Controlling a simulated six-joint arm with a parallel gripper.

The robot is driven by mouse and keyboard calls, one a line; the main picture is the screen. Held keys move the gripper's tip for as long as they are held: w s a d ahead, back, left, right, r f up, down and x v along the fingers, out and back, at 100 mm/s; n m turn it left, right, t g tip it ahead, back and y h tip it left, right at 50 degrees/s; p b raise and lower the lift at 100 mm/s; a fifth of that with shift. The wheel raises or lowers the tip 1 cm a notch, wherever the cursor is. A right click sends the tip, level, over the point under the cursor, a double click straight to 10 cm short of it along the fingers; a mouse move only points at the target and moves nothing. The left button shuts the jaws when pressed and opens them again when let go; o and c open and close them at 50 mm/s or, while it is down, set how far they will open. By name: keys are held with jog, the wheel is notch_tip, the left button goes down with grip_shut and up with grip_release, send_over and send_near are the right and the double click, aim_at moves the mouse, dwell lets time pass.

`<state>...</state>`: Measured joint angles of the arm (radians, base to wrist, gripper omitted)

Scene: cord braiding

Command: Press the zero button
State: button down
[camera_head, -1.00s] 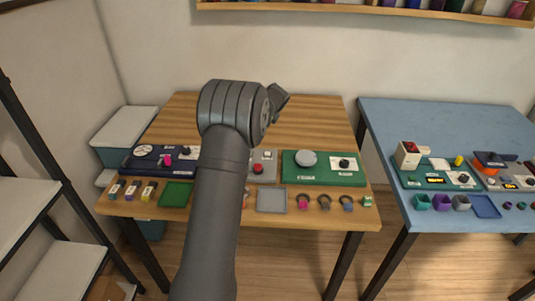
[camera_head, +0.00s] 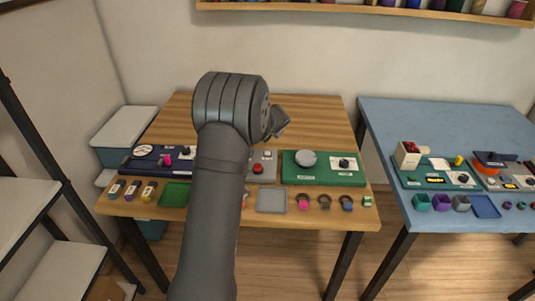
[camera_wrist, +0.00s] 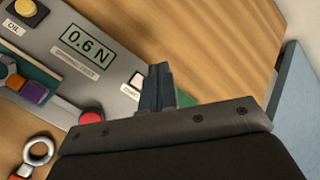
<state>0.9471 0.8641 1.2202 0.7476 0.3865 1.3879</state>
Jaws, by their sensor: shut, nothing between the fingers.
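The zero button appears to be the small white button (camera_wrist: 137,80) on the grey tester panel (camera_wrist: 105,22), with a small label beside it that is hard to read. The panel's display (camera_wrist: 88,42) reads 0.6 N. My gripper (camera_wrist: 160,68) is shut and empty. In the wrist view its fingertips appear just right of the white button; I cannot tell whether they touch the panel. In the head view the white button (camera_head: 267,153) shows right of my arm, which hides the panel's left part and my fingers.
A red button (camera_wrist: 90,118) sits on the same panel, left of my fingers, and a yellow button (camera_wrist: 26,9) is at the upper left. A green board (camera_head: 300,178) stands right of the panel. A grey tray (camera_head: 271,201) and several rings lie in front. The wooden table (camera_head: 310,117) is clear behind.

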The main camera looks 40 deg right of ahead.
aim_at(268, 155)
jog(key=shift+f, duration=3.75)
jog(key=shift+f, duration=0.4)
jog(key=shift+f, duration=0.4)
jog(key=shift+r, duration=0.8)
jog(key=shift+r, duration=2.55)
